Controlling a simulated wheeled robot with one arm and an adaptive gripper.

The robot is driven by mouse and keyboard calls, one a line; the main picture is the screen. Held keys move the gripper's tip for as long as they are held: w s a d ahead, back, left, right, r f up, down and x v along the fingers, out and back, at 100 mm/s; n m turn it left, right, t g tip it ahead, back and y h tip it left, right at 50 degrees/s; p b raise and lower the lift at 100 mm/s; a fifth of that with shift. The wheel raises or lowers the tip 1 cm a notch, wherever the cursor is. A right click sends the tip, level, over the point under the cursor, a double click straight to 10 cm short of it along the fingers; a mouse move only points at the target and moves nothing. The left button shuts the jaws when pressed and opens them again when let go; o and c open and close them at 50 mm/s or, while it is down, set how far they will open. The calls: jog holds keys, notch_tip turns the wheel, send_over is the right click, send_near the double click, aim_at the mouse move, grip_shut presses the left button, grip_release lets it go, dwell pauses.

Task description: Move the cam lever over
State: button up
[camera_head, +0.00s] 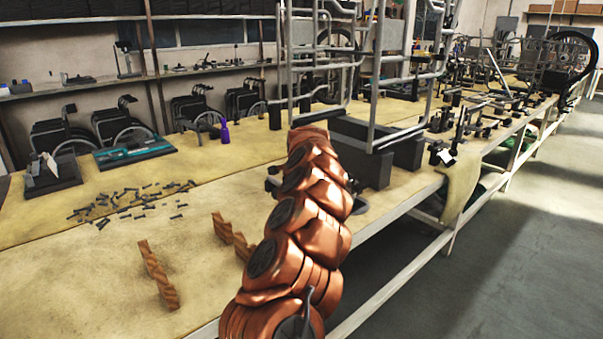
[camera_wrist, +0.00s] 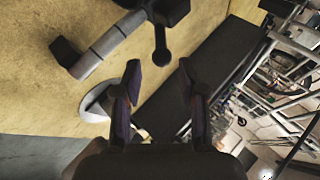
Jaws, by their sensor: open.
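In the wrist view, my gripper (camera_wrist: 162,80) is open, with its two dark fingers apart and nothing between them. Just beyond the fingertips, a dark lever with a rounded knob (camera_wrist: 161,52) points toward the gap; it looks like the cam lever. It joins a dark block at the top, beside a grey segmented bar (camera_wrist: 105,42) with a dark end. A pale round piece (camera_wrist: 98,102) lies beside the left finger. In the head view, my copper arm hides the gripper and the lever.
A dark block (camera_head: 372,160) under a metal tube frame (camera_head: 374,75) stands right behind my arm. Wooden blocks (camera_head: 158,275) and scattered small parts (camera_head: 130,200) lie on the yellowish bench (camera_head: 80,280). A purple bottle (camera_head: 224,132) stands farther back. The aisle at right is clear.

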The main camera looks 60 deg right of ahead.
jog(key=shift+v, duration=1.2)
